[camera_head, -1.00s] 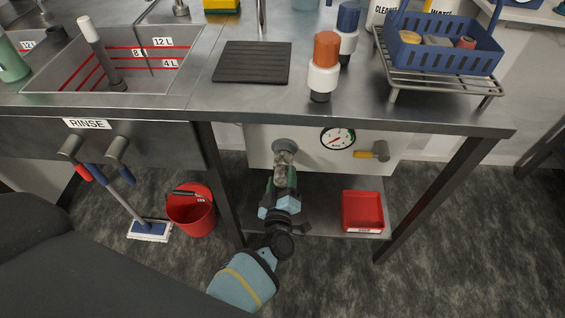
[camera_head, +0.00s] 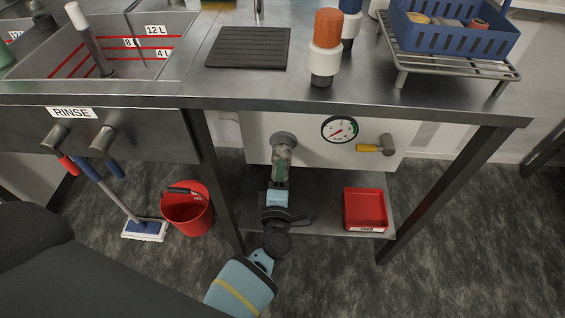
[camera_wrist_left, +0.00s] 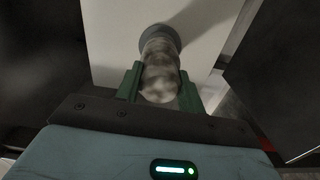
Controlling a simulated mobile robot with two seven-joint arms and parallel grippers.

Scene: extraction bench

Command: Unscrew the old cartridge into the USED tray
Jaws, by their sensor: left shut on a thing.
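The old cartridge (camera_head: 282,158) is a mottled grey-brown cylinder under the bench, its far end at a dark round collar (camera_head: 284,138) on the white panel. My left gripper (camera_head: 281,172) is shut on its near part. In the left wrist view the cartridge (camera_wrist_left: 160,72) lies between the green fingers (camera_wrist_left: 160,88) and meets the collar (camera_wrist_left: 159,38); whether it is still threaded there cannot be told. The red USED tray (camera_head: 366,209) sits on the lower shelf, right of the gripper. The tray looks empty. My right gripper is not in view.
A pressure gauge (camera_head: 339,129) and a yellow-handled valve (camera_head: 376,148) are on the panel right of the cartridge. Bench legs flank the shelf (camera_head: 320,215). A white-and-orange cartridge (camera_head: 325,50) stands on the bench top. A red bucket (camera_head: 187,208) stands on the floor at left.

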